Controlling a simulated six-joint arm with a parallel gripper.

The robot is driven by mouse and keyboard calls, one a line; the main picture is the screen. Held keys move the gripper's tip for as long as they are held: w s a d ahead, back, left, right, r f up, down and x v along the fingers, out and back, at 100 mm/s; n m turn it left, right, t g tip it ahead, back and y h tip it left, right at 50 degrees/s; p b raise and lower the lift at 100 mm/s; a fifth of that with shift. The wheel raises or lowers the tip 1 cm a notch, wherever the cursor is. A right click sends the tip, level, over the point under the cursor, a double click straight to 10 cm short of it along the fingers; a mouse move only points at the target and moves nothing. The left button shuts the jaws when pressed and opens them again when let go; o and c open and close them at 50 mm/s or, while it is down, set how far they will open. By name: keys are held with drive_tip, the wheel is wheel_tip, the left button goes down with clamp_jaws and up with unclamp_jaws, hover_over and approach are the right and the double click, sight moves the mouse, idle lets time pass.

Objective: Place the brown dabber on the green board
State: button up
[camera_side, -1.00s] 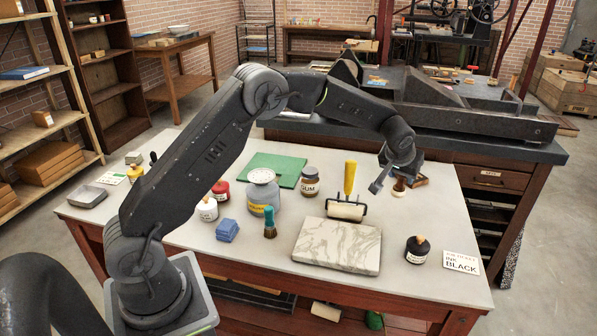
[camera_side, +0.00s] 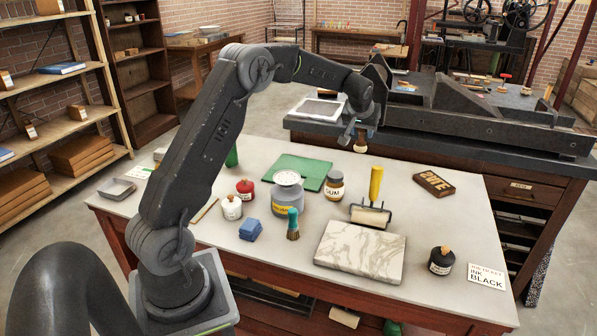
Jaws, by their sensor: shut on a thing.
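The brown dabber (camera_side: 361,145), a small thing with a brown upper part and a pale round bottom, hangs from my gripper (camera_side: 358,132). My gripper is shut on it, and the jaws and wrist hide part of it. It is in the air, clear of the tabletop. The green board (camera_side: 312,170) lies flat at the back middle of the table, lower and to the left of my gripper. Its front edge is partly hidden by containers.
On the table stand a grey can (camera_side: 286,198), a gum jar (camera_side: 334,184), red (camera_side: 244,190) and white (camera_side: 231,207) jars, a yellow-handled roller (camera_side: 374,200), a marble slab (camera_side: 360,252), a black ink jar (camera_side: 441,260) and a wooden type block (camera_side: 434,184).

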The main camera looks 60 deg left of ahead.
drive_tip(key=s+a+n+g+y, duration=0.25)
drive_tip(key=s+a+n, duration=0.25)
drive_tip(key=s+a, duration=1.85)
hover_over(298, 170)
wheel_tip(298, 170, down, 12)
drive_tip(key=shift+h, duration=0.35)
drive_tip(key=shift+w+f, duration=0.1)
drive_tip(key=shift+f, duration=1.9)
drive_tip(key=shift+f, duration=0.1)
drive_tip(key=o, duration=1)
